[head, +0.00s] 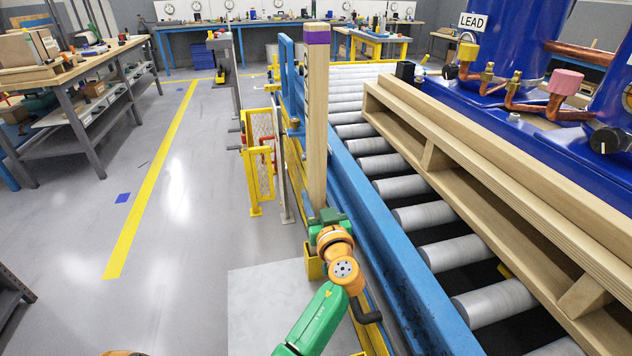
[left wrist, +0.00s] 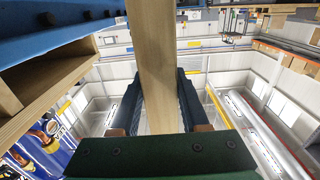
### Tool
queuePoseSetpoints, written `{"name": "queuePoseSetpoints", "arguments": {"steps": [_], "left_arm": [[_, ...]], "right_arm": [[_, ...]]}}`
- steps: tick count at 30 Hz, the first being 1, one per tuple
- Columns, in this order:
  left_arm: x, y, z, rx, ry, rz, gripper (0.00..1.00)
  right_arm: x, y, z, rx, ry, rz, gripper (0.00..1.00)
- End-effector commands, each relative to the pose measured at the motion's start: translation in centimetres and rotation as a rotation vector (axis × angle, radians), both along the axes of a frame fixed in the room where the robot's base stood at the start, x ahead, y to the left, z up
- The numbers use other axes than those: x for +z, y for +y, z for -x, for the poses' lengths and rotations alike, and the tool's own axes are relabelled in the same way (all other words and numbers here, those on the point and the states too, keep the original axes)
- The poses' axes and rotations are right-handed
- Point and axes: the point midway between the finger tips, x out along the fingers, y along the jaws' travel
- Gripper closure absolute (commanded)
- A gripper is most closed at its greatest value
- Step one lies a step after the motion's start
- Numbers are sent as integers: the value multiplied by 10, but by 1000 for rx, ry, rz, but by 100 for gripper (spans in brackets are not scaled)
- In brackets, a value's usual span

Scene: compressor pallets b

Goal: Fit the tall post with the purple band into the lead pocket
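The tall wooden post (head: 315,120) stands upright, with its purple band (head: 317,34) at the top. My left gripper (head: 322,213) is at the post's lower part. In the left wrist view the post (left wrist: 158,60) runs between the two fingers of the left gripper (left wrist: 160,85), which appear closed against its sides. The post's bottom end is hidden by the gripper. A LEAD sign (head: 473,22) stands by the blue compressor at the upper right. A small black block (head: 405,71) sits at the pallet's far left corner; I cannot tell whether it is the lead pocket. My right gripper is not in view.
The wooden pallet (head: 436,153) with blue compressor tanks (head: 508,40) lies on a roller conveyor (head: 427,216). A blue rail (head: 385,240) edges the conveyor, beside the post. A yellow mesh gate (head: 262,165) stands left of the post.

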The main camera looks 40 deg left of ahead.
Motion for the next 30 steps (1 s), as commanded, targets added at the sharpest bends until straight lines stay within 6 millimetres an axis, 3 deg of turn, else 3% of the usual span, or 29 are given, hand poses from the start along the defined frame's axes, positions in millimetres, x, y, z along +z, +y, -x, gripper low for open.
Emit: {"name": "queuePoseSetpoints", "arguments": {"steps": [4,30], "left_arm": [[5,0,0,0,-2,-1,100],[103,0,0,0,-2,1,100]], "right_arm": [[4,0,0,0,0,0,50],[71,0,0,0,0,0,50]]}}
